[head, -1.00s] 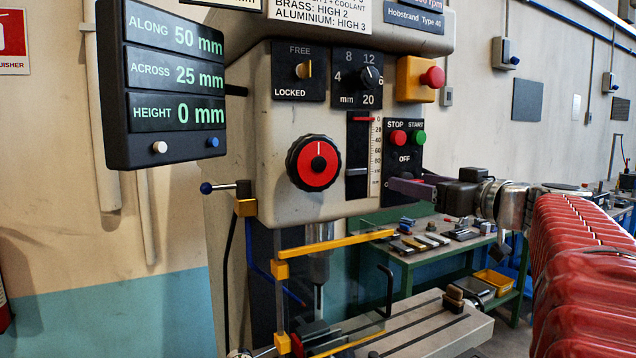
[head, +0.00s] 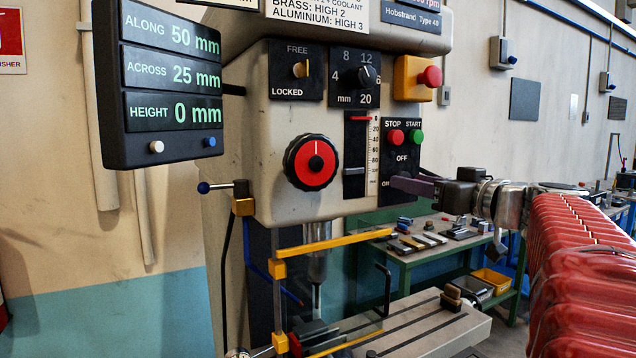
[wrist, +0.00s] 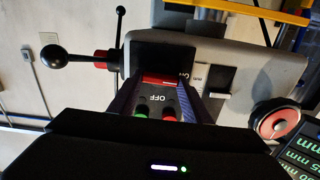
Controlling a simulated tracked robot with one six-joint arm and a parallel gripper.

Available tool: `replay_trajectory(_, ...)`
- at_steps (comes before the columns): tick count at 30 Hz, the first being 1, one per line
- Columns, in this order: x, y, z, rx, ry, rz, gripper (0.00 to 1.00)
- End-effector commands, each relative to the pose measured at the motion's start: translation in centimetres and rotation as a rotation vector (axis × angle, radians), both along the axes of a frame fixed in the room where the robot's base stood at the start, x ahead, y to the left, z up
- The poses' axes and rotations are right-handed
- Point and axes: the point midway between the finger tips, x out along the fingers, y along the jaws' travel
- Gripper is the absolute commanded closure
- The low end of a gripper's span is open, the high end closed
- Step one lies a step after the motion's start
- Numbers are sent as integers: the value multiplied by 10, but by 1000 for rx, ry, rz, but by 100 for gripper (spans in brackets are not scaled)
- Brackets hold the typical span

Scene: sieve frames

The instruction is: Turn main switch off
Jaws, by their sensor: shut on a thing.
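The black control panel (head: 390,160) on the machine's front carries a red stop button, a green start button, and OFF and ON labels below them. The main switch is hidden behind my fingers in the head view. In the wrist view, which shows the panel upside down, a red part that looks like the main switch (wrist: 160,81) lies between my fingertips, by the OFF label. My gripper (head: 397,183) reaches in from the right at the panel's lower part. It also shows in the wrist view (wrist: 158,88), its fingers shut on the switch.
A yellow box with a red button (head: 431,76) is above the panel. A red and black dial (head: 310,162) and a vertical slider (head: 355,170) are to its left. A yellow-edged guard (head: 335,242) and the slotted machine table (head: 430,325) are below.

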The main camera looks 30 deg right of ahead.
Motion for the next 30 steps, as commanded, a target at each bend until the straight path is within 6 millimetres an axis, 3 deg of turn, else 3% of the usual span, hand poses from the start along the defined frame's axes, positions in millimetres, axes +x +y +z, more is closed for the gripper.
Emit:
replay_trajectory(11, 0, 0, 1, 217, 5, 3, 79)
replay_trajectory(30, 0, -4, 0, 817, 21, -1, 79)
